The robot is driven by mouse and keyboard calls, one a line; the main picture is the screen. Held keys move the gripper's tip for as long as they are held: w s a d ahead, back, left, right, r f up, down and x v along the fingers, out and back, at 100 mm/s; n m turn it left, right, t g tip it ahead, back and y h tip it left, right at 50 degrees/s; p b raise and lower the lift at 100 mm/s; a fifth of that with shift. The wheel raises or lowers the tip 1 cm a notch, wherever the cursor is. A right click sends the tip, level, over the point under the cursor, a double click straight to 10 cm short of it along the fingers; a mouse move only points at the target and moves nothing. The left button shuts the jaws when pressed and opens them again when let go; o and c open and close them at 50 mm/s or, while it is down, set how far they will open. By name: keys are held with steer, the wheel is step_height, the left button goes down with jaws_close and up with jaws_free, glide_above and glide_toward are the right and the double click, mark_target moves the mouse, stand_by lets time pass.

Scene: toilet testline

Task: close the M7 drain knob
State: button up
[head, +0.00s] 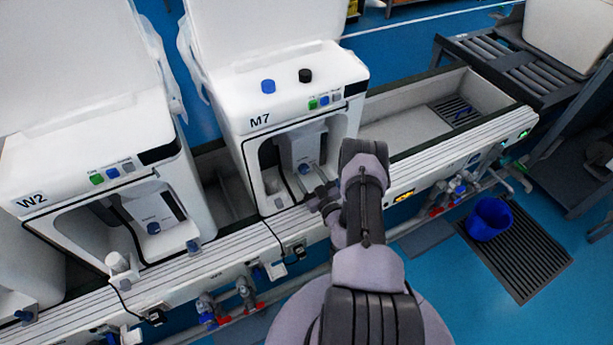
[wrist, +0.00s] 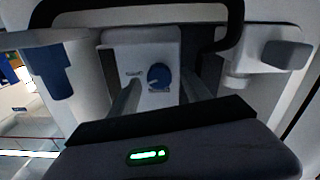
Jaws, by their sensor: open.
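The M7 machine (head: 290,95) is a white unit with a recessed front bay. Inside the bay, the blue drain knob (head: 305,168) sits low on a pale panel. In the wrist view the round blue knob (wrist: 158,76) shows face on, with a small printed label beside it. My gripper (head: 316,187) is at the mouth of the bay, pointing at the knob. In the wrist view my gripper (wrist: 160,82) is open, with one pale finger on each side of the knob in the picture. I cannot tell whether the fingertips reach the knob's depth.
The bay's side walls and a dark hose (wrist: 215,40) are close around my gripper. A similar W2 machine (head: 90,170) stands to the left. An open trough (head: 400,130) lies right of M7. A blue bucket (head: 488,218) stands on a floor grate.

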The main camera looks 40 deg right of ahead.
steer(key=shift+w+d, duration=0.15)
steer(key=shift+w, duration=0.4)
jaws_close()
steer(key=shift+n, duration=0.3)
steer(key=n+b, duration=0.1)
steer(key=n, duration=0.1)
steer(key=shift+f+n+b, duration=0.1)
steer(key=shift+n+b, duration=0.2)
steer(key=shift+n, duration=0.1)
steer(key=n+b, duration=0.1)
steer(key=n, duration=0.2)
steer(key=shift+n, duration=0.3)
steer(key=n, duration=0.3)
steer(key=shift+b, duration=0.35)
steer(key=shift+n, duration=1.9)
